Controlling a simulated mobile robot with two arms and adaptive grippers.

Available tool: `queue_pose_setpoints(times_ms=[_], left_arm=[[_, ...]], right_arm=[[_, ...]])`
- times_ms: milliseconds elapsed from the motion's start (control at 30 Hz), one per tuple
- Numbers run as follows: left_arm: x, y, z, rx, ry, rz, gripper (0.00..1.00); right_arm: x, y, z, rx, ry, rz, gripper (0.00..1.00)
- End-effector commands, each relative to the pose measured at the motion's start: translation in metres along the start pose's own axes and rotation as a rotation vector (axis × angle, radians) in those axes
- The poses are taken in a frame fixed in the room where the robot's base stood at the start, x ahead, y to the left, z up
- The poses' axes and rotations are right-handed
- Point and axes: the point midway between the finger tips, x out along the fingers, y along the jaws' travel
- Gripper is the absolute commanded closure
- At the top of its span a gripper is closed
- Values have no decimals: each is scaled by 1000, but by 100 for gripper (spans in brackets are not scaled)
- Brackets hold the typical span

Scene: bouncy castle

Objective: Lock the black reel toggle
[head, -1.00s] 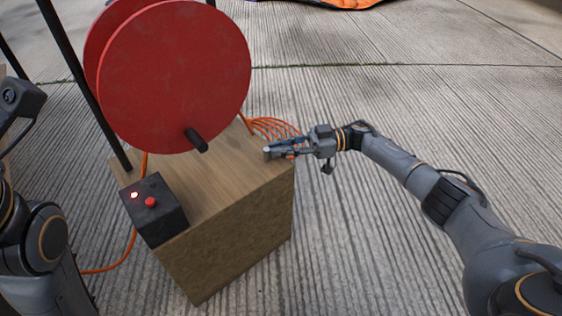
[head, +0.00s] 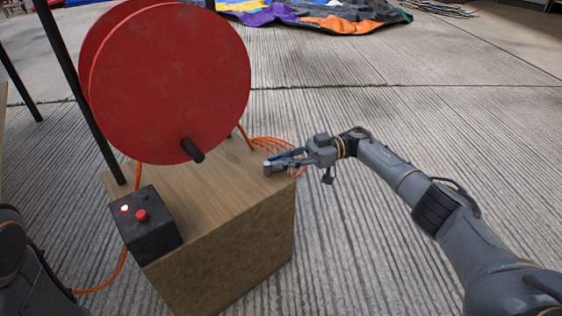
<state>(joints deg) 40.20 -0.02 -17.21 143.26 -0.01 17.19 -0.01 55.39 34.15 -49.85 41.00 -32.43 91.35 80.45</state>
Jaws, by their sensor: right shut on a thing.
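A large red reel (head: 170,82) stands over a wooden box (head: 220,245), with a short black crank handle (head: 192,150) on its face. My right gripper (head: 272,166) is at the box's right back edge, low over its top. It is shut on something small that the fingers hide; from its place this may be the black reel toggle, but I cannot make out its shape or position. Only links of my left arm show at the lower left edge; its gripper is out of view.
A black control box (head: 150,235) with a lit lamp and a red button sits at the wooden box's front left. Orange cable (head: 270,146) lies coiled behind my right gripper. Dark poles stand at left. A colourful deflated sheet (head: 300,14) lies far back. Concrete at right is clear.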

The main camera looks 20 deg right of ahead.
Motion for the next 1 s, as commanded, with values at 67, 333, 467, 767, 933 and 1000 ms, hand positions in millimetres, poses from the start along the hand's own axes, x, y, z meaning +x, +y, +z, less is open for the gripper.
queue_pose_setpoints(times_ms=[67, 333, 467, 767, 933, 1000], left_arm=[[0, 0, 0, 0, 0, 0, 57], [0, 0, 0, 0, 0, 1, 57], [-1, 0, 2, 0, -6, -1, 57], [-1, 0, 1, 0, -3, 0, 57], [0, 0, 1, 0, -2, 0, 57], [0, 0, 1, 0, -2, 0, 57]], right_arm=[[1, 0, 0, 0, 0, 1, 76], [0, 0, 0, 0, 0, 1, 61], [-1, 0, 0, 0, 0, 1, 61], [-32, 2, 0, 0, 0, 4, 61], [-53, 2, 0, -1, 1, 4, 61], [-57, 2, 0, -1, -1, 3, 61]])
